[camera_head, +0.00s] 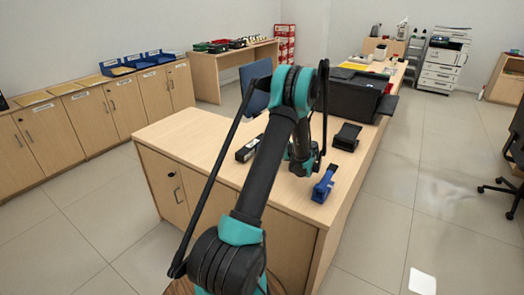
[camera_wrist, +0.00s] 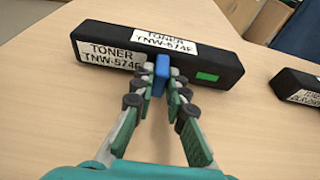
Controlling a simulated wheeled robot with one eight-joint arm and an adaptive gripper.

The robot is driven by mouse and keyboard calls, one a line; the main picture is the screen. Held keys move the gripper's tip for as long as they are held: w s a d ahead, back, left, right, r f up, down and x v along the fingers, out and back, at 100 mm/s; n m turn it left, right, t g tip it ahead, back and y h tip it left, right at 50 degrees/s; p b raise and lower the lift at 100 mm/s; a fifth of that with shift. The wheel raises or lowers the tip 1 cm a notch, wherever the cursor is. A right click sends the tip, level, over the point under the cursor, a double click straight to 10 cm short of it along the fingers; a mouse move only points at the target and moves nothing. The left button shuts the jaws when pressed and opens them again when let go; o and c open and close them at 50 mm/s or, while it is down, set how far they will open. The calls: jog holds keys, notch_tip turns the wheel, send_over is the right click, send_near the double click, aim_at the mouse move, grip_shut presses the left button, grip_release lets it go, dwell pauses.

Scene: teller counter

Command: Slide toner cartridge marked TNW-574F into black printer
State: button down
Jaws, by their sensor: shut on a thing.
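In the wrist view, the black toner cartridge marked TNW-574F (camera_wrist: 115,50) lies across the picture with white labels, a green patch and a blue grip tab (camera_wrist: 161,70). My gripper (camera_wrist: 163,84) is shut on the blue tab. The cartridge appears to be at or just above the desk top; I cannot tell whether it touches.
A second black cartridge (camera_wrist: 298,88) with another, partly cut-off label lies at the right in the wrist view. A blue desk tool (camera_head: 323,184) and a black device (camera_head: 346,136) stand near the desk's right edge. The desk's left part (camera_head: 185,135) is clear.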

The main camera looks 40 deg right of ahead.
aim_at(244, 147)
jog(key=shift+s+f+v, duration=0.15)
jog(key=shift+f+v, duration=0.4)
jog(key=shift+v, duration=2.05)
jog(key=shift+s+f+v, duration=0.2)
jog(key=shift+f+v, duration=0.4)
jog(key=shift+v, duration=2)
jog(key=shift+s+f+v, duration=0.15)
jog(key=shift+f+v, duration=0.4)
jog(key=shift+v, duration=2.1)
jog(key=shift+d, duration=0.15)
